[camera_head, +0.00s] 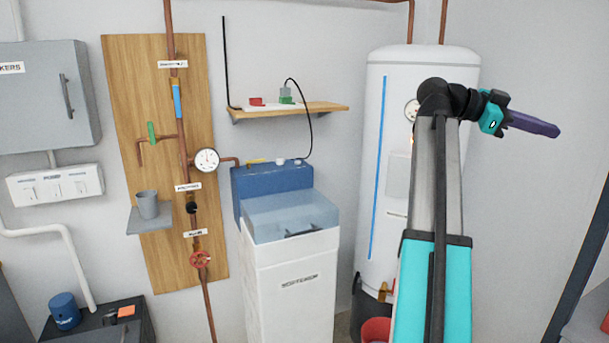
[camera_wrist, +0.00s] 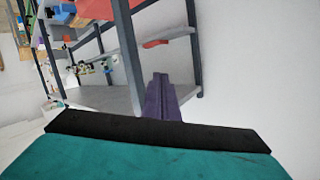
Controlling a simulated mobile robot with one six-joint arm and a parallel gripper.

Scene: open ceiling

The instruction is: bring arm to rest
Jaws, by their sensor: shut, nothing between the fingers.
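My arm rises at the right of the head view, in front of the white water heater (camera_head: 375,150). My gripper (camera_head: 557,131) is at the arm's upper end and points right, its purple fingers together and empty. In the wrist view my gripper (camera_wrist: 158,78) shows as purple fingers close together in the middle, with nothing between them. The fingers appear clear of the wall and the shelving.
A white softener cabinet (camera_head: 290,295) with a blue top stands left of my arm. A wooden shelf (camera_head: 300,112) and a pipe board (camera_head: 130,70) are on the wall. Dark-framed shelving (camera_wrist: 130,50) stands beyond the fingers in the wrist view.

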